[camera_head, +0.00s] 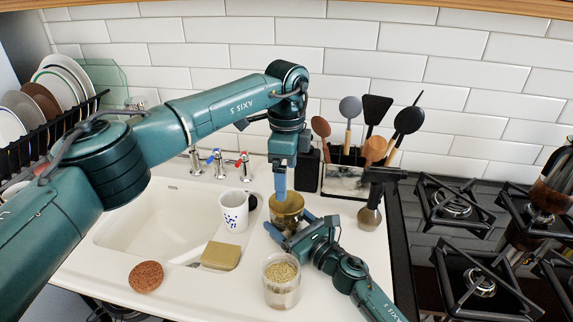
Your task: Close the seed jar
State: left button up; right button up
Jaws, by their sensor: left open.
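The seed jar (282,284) is a clear glass jar of pale seeds, standing upright at the counter's front. Its top looks open. An olive-gold round container or lid (288,207) is behind it; I cannot tell which it is. My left gripper (280,188) points down with blue fingertips at the gold piece's edge. It is open, seen nearly edge-on. My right gripper (292,228) comes from the lower right, behind the seed jar. Its fingers are spread on either side of the gold piece's front; I cannot tell whether they touch it.
A white mug (234,211), a yellow-green sponge (220,255) and a brown round scrubber (146,277) are left of the jar. A utensil holder (345,182) stands at the back, with the gas hob (480,250) at right.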

pick_arm(q)
notch_tip(320, 180, down, 6)
jog(key=shift+f, duration=0.25)
jog(key=shift+c, duration=0.3)
